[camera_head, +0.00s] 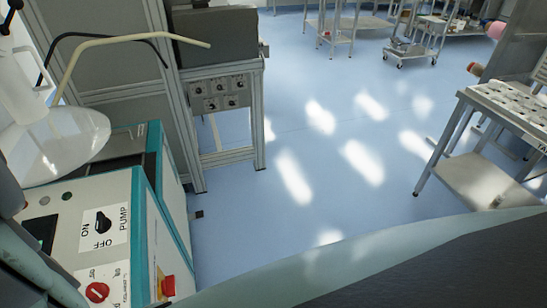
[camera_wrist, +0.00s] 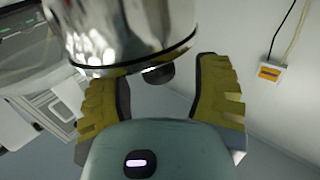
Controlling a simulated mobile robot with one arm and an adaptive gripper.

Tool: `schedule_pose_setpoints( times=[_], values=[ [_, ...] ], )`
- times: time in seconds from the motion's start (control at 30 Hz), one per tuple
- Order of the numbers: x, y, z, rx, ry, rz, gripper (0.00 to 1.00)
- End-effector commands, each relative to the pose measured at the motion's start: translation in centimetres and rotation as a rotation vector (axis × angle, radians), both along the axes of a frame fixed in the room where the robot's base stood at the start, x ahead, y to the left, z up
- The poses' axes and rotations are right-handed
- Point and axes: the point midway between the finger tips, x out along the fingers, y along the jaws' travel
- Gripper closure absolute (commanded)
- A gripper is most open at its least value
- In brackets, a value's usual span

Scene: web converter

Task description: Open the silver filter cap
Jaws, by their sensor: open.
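A shiny silver cylinder (camera_wrist: 120,30) with a dark band along its lower edge fills the top of the wrist view; I take it for the silver filter cap or its housing, but cannot tell which. A small dark rounded part (camera_wrist: 159,73) shows just under its edge. My gripper (camera_wrist: 152,72) is open, with one yellow ribbed finger on each side and nothing clasped between them. The cylinder is beyond and partly above the fingers, overlapping the left one in the picture; contact cannot be told. I cannot make out the silver cap in the head view.
In the head view, a teal and white pump cabinet (camera_head: 145,235) with switches stands at left. A beige hose (camera_head: 130,38) bends above it. A framed machine (camera_head: 215,95) stands behind. The blue floor (camera_head: 300,150) is open up to a table (camera_head: 510,105) at right.

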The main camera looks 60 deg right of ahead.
Motion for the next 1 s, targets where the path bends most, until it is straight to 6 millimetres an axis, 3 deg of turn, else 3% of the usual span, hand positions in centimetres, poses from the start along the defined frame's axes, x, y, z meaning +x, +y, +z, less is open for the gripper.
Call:
schedule_pose_setpoints(
  times=[0.2, 0.57, 0.6, 1.0],
  values=[
    [1.22, -0.1, 0.09, -0.001, -0.001, -0.005, 0.37],
    [1.4, -0.13, 0.01, -0.002, 0.0, -0.006, 0.37],
    [1.39, -0.12, 0.01, -0.002, 0.0, -0.006, 0.34],
    [1.36, -0.04, 0.02, -0.002, 0.0, -0.004, 0.75]
  ],
)
